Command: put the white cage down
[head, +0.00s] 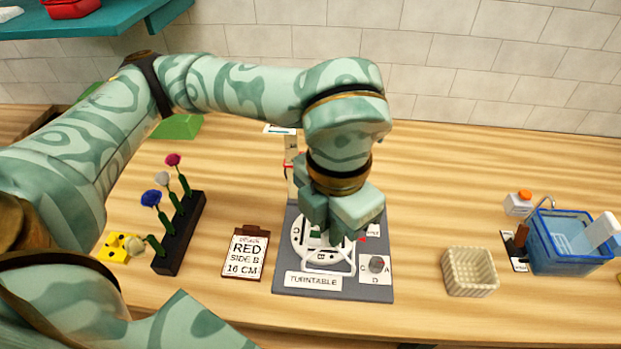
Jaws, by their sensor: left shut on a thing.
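My left gripper (338,236) points down over the grey turntable station (287,262) in the middle of the counter. It is shut on the white cage (327,262), whose thin white bars show below and in front of the fingers. The cage is over the white turntable disc, and the hand hides its upper part. I cannot tell whether the cage touches the disc. A label reading TURNTABLE (313,281) lies at the station's front. My right gripper is not in view.
A dark rack (180,235) with several flowers and a clipboard (245,254) reading RED, SIDE B, 16 CM are left of the station. A small knob (376,264) sits at the station's right. A cream basket (469,271) and blue tub (567,262) stand further right.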

